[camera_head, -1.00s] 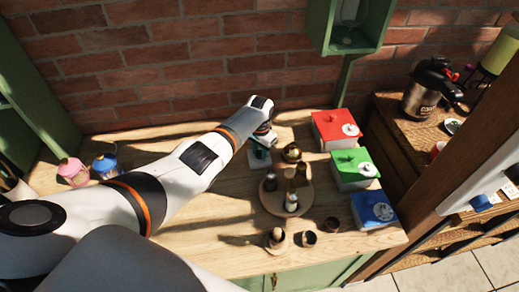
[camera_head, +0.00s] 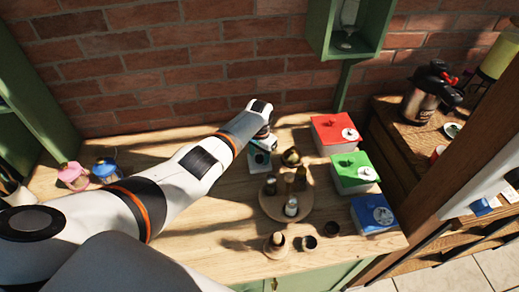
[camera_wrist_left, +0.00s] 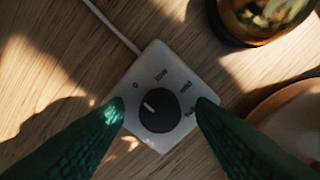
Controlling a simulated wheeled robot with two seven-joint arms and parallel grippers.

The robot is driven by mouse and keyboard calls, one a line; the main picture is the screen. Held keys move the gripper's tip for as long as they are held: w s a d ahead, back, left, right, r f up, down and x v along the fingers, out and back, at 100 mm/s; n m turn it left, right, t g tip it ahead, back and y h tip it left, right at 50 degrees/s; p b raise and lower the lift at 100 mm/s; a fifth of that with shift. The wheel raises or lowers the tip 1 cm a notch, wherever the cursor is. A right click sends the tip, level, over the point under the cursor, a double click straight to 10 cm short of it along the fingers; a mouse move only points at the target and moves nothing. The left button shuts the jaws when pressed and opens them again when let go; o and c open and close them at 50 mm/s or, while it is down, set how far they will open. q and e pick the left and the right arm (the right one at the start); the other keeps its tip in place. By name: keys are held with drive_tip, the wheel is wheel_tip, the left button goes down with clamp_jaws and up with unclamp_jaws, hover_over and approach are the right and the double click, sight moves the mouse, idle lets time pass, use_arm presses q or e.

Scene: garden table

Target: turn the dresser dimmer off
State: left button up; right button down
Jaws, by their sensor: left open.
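The dimmer (camera_wrist_left: 148,132) is a small white square plate with a round black knob (camera_wrist_left: 160,111) and a pale cord. Its plate reads 0, low, mid and a partly covered word. The knob's white mark lies on its left side, toward the 0 side. My left gripper (camera_wrist_left: 160,106) is open, with one green finger on each side of the knob; I cannot tell whether they touch it. In the head view the left gripper (camera_head: 264,143) is over the dimmer (camera_head: 257,169) on the wooden top, partly hiding it. My right gripper is not in view.
A brassy round object (camera_head: 291,157) stands close right of the dimmer. A round wooden tray (camera_head: 270,209) with bottles is in front. Red (camera_head: 330,138), green (camera_head: 350,171) and blue (camera_head: 371,213) boxes stand to the right. A brick wall (camera_head: 180,70) is behind.

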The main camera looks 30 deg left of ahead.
sight(259, 157)
use_arm(q)
drive_tip(key=shift+r, duration=0.4)
wheel_tip(259, 157, up, 11)
drive_tip(key=shift+b, duration=0.4)
